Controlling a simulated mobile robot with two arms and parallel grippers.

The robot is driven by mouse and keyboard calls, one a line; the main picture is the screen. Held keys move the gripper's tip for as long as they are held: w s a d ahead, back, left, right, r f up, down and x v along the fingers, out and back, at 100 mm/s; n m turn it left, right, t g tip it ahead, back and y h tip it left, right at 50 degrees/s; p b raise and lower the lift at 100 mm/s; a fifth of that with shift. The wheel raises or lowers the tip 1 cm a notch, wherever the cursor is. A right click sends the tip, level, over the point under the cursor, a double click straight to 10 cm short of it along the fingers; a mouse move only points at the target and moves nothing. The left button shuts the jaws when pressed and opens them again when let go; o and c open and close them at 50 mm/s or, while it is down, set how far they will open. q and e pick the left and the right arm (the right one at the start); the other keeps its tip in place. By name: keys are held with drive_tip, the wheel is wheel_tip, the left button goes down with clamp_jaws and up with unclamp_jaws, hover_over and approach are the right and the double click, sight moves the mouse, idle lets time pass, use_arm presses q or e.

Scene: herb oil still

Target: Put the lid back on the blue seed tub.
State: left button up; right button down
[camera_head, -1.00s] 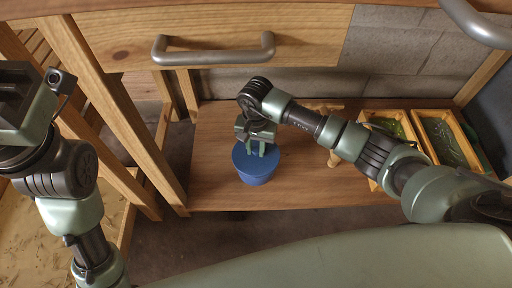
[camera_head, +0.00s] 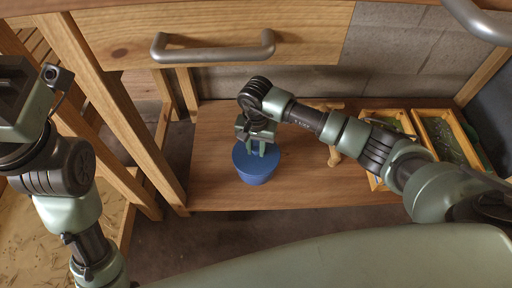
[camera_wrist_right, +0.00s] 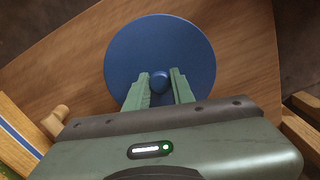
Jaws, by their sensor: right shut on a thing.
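The blue seed tub (camera_head: 256,178) stands upright on the low wooden shelf. The blue lid (camera_wrist_right: 160,42) is a round disc with a small knob (camera_wrist_right: 159,82) in its middle; in the head view the lid (camera_head: 242,162) lies over the tub's top. I cannot tell whether it is fully seated. My right gripper (camera_head: 258,150) points down from above and is shut on the lid's knob, and its two fingers (camera_wrist_right: 160,84) show on either side of the knob in the right wrist view. My left gripper (camera_head: 22,92) is at the far left, partly cut off, and its fingers are hidden.
Two wooden trays (camera_head: 447,112) with green contents stand on the shelf's right. A small wooden object (camera_head: 335,157) is beside my right arm. A drawer with a metal handle (camera_head: 213,47) is above. The shelf (camera_head: 218,125) is clear left of the tub.

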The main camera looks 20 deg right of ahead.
idle(0.4)
drive_tip(key=c, duration=1.1)
unclamp_jaws()
drive_tip(key=o, duration=0.5)
drive_tip(key=shift+c, duration=0.2)
